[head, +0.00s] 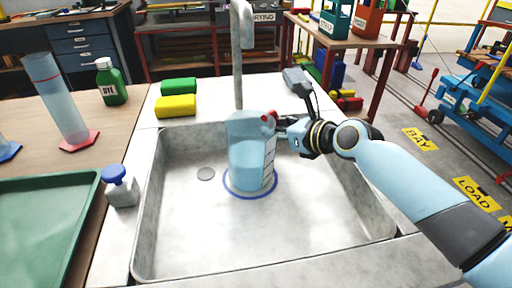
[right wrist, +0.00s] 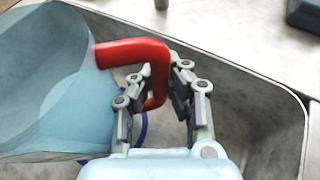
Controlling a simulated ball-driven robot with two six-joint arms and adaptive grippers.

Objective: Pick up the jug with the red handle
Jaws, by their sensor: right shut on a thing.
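My left gripper is not in view.
The grey sink (head: 190,235) has raised walls around the jug, and a tap (head: 238,60) rises just behind it. Green (head: 179,86) and yellow (head: 175,106) sponges lie on the back left rim. A blue-capped bottle (head: 119,186) stands left. The front sink floor is clear.

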